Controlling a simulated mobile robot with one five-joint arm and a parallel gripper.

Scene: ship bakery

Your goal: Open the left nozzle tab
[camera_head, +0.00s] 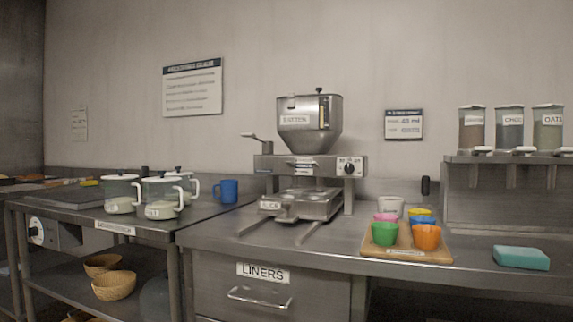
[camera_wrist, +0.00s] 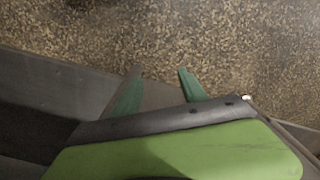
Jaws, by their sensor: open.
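A steel batter machine (camera_head: 310,166) stands on the counter in the middle of the head view. Its hopper (camera_head: 308,138) carries a batter label. A side lever (camera_head: 256,137) sticks out at its upper left, and a dial (camera_head: 348,168) is on its front right. A metal plate unit (camera_head: 322,203) sits under it. I cannot make out separate left and right nozzle tabs under the hopper; they are too small or hidden. My gripper (camera_wrist: 159,84) shows in the wrist view, its green fingers apart with nothing between them, over a speckled floor. It is not in the head view.
Colourful cups stand on a wooden board (camera_head: 435,257), with a teal block (camera_head: 521,257) to the right. Labelled canisters (camera_head: 509,131) stand on a raised shelf. White pots (camera_head: 162,192) and a blue mug (camera_head: 229,190) are at left. A liners drawer (camera_head: 262,297) is below the counter.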

